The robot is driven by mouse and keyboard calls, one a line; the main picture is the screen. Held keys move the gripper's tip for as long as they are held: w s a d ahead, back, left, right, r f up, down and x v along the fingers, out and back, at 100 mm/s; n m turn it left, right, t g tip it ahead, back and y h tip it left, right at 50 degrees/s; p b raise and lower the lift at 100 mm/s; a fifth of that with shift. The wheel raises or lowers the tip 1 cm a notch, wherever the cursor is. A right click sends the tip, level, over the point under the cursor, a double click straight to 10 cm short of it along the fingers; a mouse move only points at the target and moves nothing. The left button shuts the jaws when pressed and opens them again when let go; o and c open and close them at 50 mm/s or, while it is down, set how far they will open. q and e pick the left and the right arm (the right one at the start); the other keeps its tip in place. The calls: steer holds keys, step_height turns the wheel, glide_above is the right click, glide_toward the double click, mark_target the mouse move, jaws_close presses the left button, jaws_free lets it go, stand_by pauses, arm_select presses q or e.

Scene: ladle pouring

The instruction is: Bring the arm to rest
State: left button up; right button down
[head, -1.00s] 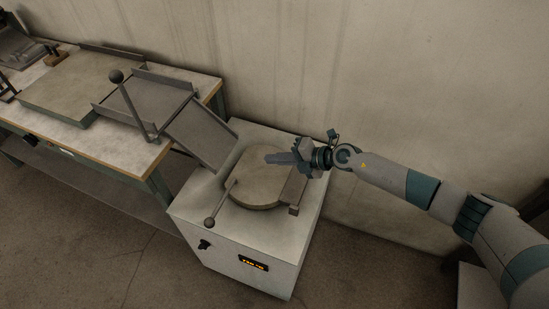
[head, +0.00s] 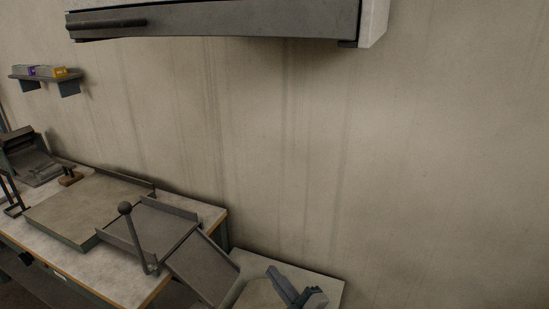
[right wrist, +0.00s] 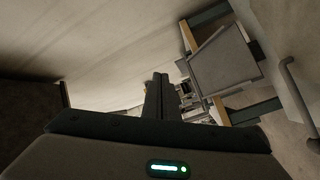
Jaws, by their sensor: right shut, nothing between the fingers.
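My right gripper (head: 278,280) shows at the bottom edge of the head view, its dark blue-grey fingers together and pointing up and to the left. It appears over the white cabinet (head: 327,283), and nothing shows between the fingers. The rest of my right arm is out of the head view. In the right wrist view the shut fingers (right wrist: 158,92) stand in the middle, with the wall on the left and the bench with trays on the right. My left gripper is not in view.
A workbench (head: 110,285) on the left holds a tilted tray (head: 155,228) and a lever with a ball knob (head: 125,208). A hood (head: 225,20) hangs above, and a small shelf (head: 45,74) is on the wall. The wall area at right is clear.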

steer(key=s+d+f+m+g+h, duration=0.1)
steer(key=s+d+f+m+h, duration=0.4)
steer(key=d, duration=0.3)
steer(key=s+d+f+m+g+h, duration=0.2)
steer(key=s+d+f+m+h, duration=0.25)
steer(key=d+m, duration=0.25)
steer(key=s+d+f+m+g, duration=0.1)
steer(key=s+d+f+g, duration=0.15)
steer(key=s, duration=0.65)
steer(key=s+d+f+m+g, duration=0.15)
steer(key=s+g, duration=0.25)
steer(key=s, duration=0.5)
steer(key=s+d+f+m+g, duration=0.1)
steer(key=s+d+f+g, duration=0.15)
steer(key=s, duration=0.65)
step_height(320, 180, down, 29)
steer(key=s+g, duration=0.1)
steer(key=s, duration=0.1)
steer(key=s+d+f+b, duration=0.1)
steer(key=s+d+f, duration=0.1)
steer(key=s+f, duration=0.7)
steer(key=s+d+f+g, duration=0.1)
steer(key=s+f, duration=0.8)
steer(key=shift+d+g+h+b, duration=0.3)
steer(key=shift+d+h+b, duration=0.05)
steer(key=shift+f, duration=0.1)
